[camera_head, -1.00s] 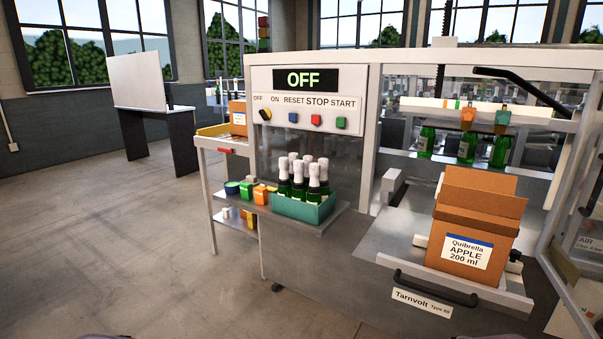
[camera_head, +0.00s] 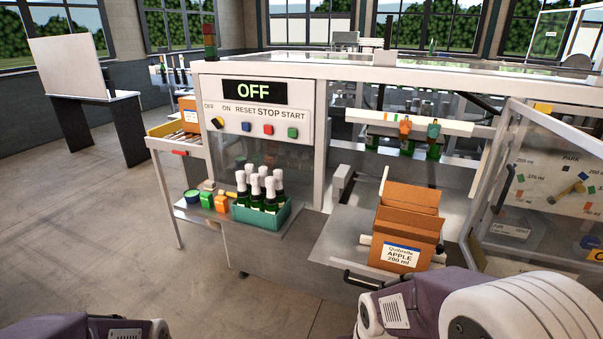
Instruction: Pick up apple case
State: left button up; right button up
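The apple case (camera_head: 406,228) is an open-topped brown cardboard box with a white and blue label reading "Quibrella APPLE 200 ml". It stands upright on the grey pull-out shelf (camera_head: 340,240) at the right front of the machine, with its flaps raised. Nothing of mine is seen touching it. Parts of my arms show at the bottom left and bottom right; the right one covers the shelf's front right area.
A teal crate (camera_head: 263,222) of white-capped bottles sits on the machine's side shelf, beside small colored blocks. The panel display (camera_head: 254,92) reads OFF. A clear door (camera_head: 545,190) stands open at the right. Floor at left is clear.

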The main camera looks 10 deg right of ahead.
aim_at(397, 247)
jog(key=i+l+z, duration=0.15)
jog(key=z, duration=0.2)
jog(key=i+l+z, duration=0.2)
jog(key=z, duration=0.15)
jog(key=i+l+z, duration=0.1)
jog(key=z, duration=0.25)
jog(key=i, duration=0.1)
